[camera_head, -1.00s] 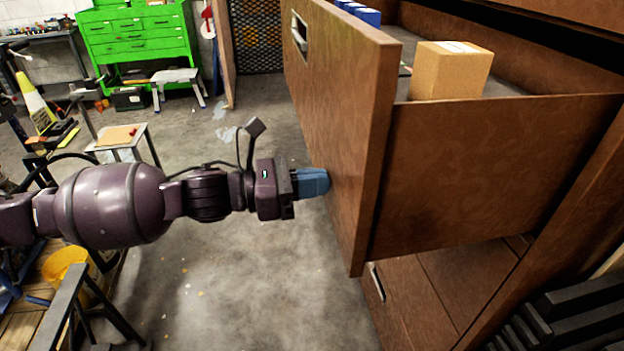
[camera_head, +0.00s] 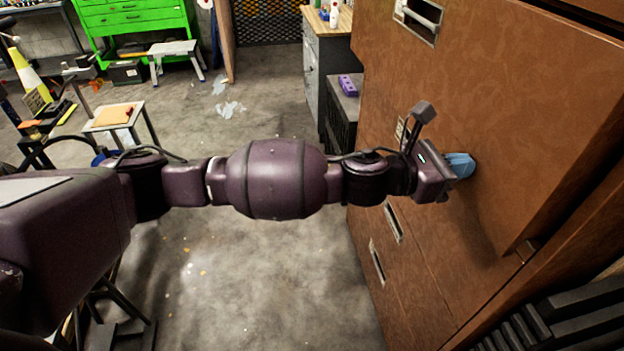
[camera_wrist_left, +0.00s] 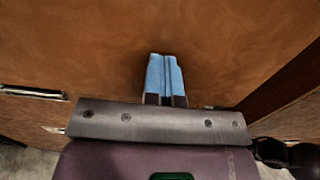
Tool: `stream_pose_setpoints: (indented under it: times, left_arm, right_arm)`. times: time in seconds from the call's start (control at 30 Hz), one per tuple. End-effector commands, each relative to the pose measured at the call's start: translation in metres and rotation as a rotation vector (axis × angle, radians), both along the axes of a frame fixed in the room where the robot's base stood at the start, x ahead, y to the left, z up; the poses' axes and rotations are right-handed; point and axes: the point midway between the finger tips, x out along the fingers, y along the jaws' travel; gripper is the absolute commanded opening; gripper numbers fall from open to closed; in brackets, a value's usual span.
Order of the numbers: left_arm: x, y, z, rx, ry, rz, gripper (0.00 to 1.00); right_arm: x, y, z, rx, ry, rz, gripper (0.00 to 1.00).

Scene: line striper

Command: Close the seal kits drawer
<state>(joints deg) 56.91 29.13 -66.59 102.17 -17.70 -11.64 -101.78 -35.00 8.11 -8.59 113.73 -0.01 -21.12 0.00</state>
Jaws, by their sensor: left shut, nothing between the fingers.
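The brown wooden drawer front (camera_head: 500,110) fills the right of the head view, with a recessed metal handle (camera_head: 418,20) near its top left. It looks pushed in almost to the cabinet, with its lower right edge seeming to stand slightly proud; I cannot tell whether it is fully flush. Its inside and contents are hidden. My left gripper (camera_head: 462,166) is shut and empty, its blue fingertips against or very near the drawer front. The fingertips (camera_wrist_left: 165,75) also point at the brown face in the left wrist view. My right gripper is not in view.
Lower drawers with handles (camera_head: 393,222) lie flat in the cabinet below. A grey bench (camera_head: 328,60) and a black case with a purple item (camera_head: 348,86) stand behind the cabinet. A small table (camera_head: 115,115) stands at left. The concrete floor (camera_head: 265,270) between is open.

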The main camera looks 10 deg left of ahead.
Motion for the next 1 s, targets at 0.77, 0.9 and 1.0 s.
stream_pose_setpoints:
  times: [0.77,0.9,1.0]
  left_arm:
    - [0.030,-0.071,0.001,-0.002,0.000,0.000,0.00]
    - [0.030,-0.071,0.002,-0.003,-0.001,0.001,0.00]
    - [0.030,-0.071,0.003,-0.004,-0.002,0.001,0.00]
  right_arm:
    - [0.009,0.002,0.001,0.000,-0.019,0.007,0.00]
    - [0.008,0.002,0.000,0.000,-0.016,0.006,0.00]
    - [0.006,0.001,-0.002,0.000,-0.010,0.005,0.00]
